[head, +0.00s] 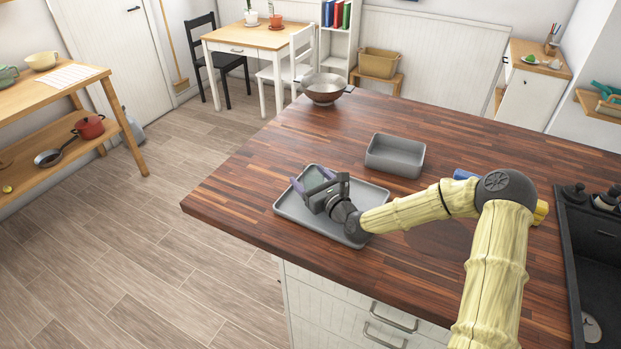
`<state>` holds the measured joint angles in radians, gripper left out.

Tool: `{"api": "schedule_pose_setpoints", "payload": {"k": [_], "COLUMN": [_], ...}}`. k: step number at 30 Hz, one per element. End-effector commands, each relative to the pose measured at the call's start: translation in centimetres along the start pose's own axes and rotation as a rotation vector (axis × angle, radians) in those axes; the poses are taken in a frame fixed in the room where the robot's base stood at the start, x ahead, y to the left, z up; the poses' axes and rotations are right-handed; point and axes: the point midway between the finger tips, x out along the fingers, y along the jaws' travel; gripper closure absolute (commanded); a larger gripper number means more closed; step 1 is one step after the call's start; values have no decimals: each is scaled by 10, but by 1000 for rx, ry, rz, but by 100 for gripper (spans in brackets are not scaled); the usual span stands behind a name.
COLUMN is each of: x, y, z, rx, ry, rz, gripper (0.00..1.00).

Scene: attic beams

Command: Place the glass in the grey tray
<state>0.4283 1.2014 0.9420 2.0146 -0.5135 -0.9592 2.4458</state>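The grey tray (284,207) is shallow and lies near the left front edge of the wooden counter. My gripper (311,181) is over the tray, low down, with its purple fingers spread apart. I cannot make out a glass anywhere. Whether a clear glass stands between the fingers is too small and unclear to tell. My gripper and forearm hide part of the tray's middle and right side.
A deeper grey bin (395,156) stands behind the tray. A blue thing (464,174) and a yellow thing (541,212) show partly behind my arm. A dark sink (598,250) is at right.

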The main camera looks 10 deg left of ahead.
Motion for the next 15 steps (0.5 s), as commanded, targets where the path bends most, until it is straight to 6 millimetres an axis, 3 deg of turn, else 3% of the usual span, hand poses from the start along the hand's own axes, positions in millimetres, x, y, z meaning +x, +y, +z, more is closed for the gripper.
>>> {"api": "schedule_pose_setpoints", "payload": {"k": [11, 15], "x": [0, -14], "y": [0, -1], "z": [4, 1], "rx": [0, 2], "ry": [0, 1], "rz": [1, -1], "gripper": [27, 27]}}
